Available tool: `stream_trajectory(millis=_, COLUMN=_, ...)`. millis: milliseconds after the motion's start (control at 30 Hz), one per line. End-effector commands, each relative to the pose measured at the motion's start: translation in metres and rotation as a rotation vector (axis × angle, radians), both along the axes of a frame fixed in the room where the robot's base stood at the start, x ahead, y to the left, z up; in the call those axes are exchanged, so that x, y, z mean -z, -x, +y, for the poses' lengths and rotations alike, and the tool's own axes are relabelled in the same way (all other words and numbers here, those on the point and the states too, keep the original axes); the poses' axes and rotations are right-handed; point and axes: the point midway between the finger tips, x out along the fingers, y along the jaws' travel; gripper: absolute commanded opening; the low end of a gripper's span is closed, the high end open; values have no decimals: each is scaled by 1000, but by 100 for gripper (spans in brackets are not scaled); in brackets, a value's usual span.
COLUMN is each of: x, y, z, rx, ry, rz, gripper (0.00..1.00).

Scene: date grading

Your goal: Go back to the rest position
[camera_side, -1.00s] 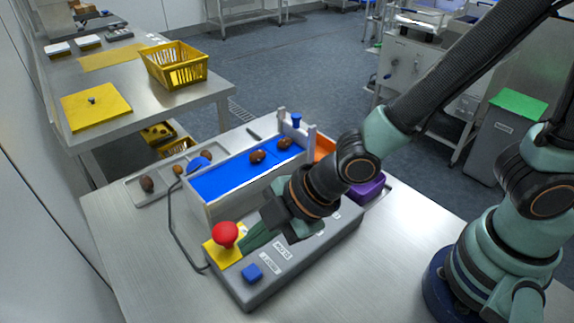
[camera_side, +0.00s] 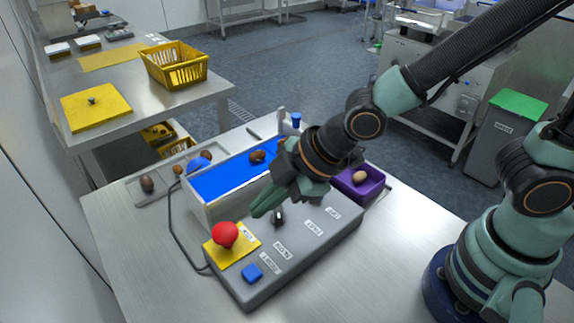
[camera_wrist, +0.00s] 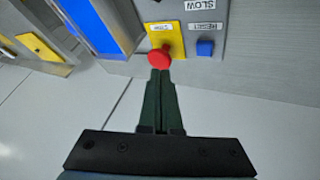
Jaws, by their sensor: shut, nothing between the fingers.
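My gripper (camera_side: 262,207) is shut and empty in the side view. It is in the air above the grey control box (camera_side: 310,255), between the blue belt and the box's far part. In the wrist view its shut fingers (camera_wrist: 158,82) point at the red mushroom button (camera_wrist: 160,57), overlapping it in the picture. In the side view the red button (camera_side: 225,234) stands on a yellow plate at the box's left end, apart from the fingertips. A blue button (camera_side: 252,272) sits near it. A black knob (camera_side: 278,217) shows just below the fingers.
A blue belt (camera_side: 218,182) carries a brown date (camera_side: 258,157), with my gripper hiding its right part. A purple tray (camera_side: 345,190) holds a light brown date (camera_side: 360,176). A metal tray (camera_side: 133,190) with dates lies at the left. The table's front left is clear.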

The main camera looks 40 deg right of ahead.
Motion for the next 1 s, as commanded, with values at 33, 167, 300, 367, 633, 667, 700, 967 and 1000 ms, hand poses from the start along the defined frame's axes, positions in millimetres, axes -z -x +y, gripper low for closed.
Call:
stream_trajectory(millis=33, x=-15, y=-13, z=-24, rx=112, ry=-25, rz=16, gripper=0)
stream_trajectory(millis=167, x=-48, y=-28, z=-94, rx=437, ry=-93, rz=90, gripper=0)
stream_trajectory(millis=300, x=-77, y=-21, z=-164, rx=768, ry=-169, rz=158, gripper=0)
stream_trajectory(millis=367, x=-86, y=-13, z=-187, rx=887, ry=-200, rz=179, gripper=0)
stream_trajectory(millis=633, x=-104, y=14, z=-235, rx=1164, ry=-273, rz=231, gripper=0)
stream_trajectory(millis=667, x=-105, y=15, z=-235, rx=1170, ry=-275, rz=233, gripper=0)
stream_trajectory(millis=700, x=-105, y=15, z=-235, rx=1170, ry=-275, rz=233, gripper=0)
stream_trajectory(millis=967, x=-105, y=15, z=-235, rx=1170, ry=-275, rz=233, gripper=0)
stream_trajectory(millis=1000, x=-105, y=15, z=-235, rx=1170, ry=-275, rz=233, gripper=0)
